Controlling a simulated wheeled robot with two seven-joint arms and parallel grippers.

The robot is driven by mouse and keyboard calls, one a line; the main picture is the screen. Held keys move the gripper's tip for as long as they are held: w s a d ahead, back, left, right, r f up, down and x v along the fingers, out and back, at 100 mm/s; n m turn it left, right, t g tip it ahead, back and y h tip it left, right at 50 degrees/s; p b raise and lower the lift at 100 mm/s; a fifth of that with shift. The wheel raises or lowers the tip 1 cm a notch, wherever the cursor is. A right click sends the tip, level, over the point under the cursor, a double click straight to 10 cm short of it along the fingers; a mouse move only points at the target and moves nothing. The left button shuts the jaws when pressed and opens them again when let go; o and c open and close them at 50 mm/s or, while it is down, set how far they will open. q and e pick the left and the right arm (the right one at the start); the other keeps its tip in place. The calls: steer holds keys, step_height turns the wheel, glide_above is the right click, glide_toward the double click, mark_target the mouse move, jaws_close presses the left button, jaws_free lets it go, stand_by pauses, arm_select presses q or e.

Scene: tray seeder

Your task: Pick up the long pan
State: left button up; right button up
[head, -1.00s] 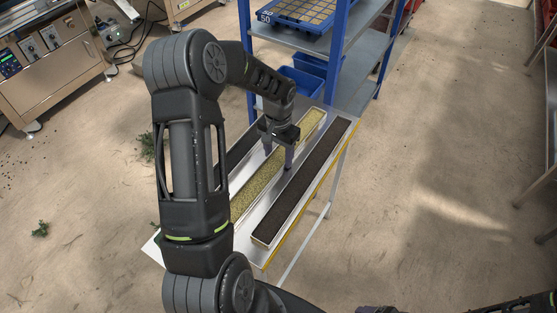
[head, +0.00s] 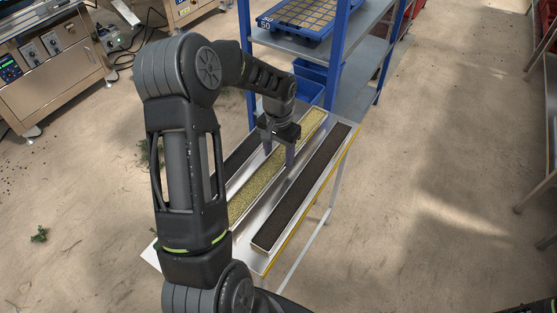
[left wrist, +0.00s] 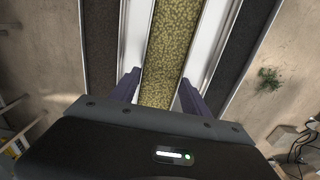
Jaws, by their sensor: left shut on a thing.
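The long pan (head: 262,189) is narrow and filled with yellow-green grains. It lies lengthwise in the middle of the metal table, between two dark-filled pans. My left gripper (head: 279,154) comes down over it from above. Its two purple fingers straddle the pan's width near the middle. In the left wrist view the gripper (left wrist: 160,92) is shut on the long pan (left wrist: 190,42), one finger against each long side. I cannot see the pan clear of the table. Part of its near end is hidden behind my left arm. My right gripper is not in view.
A dark-filled pan (head: 302,190) lies to the right, another (head: 236,158) to the left, partly hidden by my arm. A blue shelf rack (head: 338,55) with a blue tray stands behind the table (head: 349,137). Open floor lies to the right.

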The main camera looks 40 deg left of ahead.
mark_target(278, 161)
arm_select(q)
step_height(278, 161, up, 7)
stand_by(0.3)
stand_by(0.9)
steer(key=w+d+r, duration=0.1)
steer(key=w+d, duration=0.1)
steer(key=d, duration=0.8)
steer(key=w+d+r+m, duration=0.1)
steer(key=w+d, duration=0.2)
steer(key=d, duration=0.7)
steer(key=shift+w, duration=0.2)
steer(key=shift+r, duration=0.1)
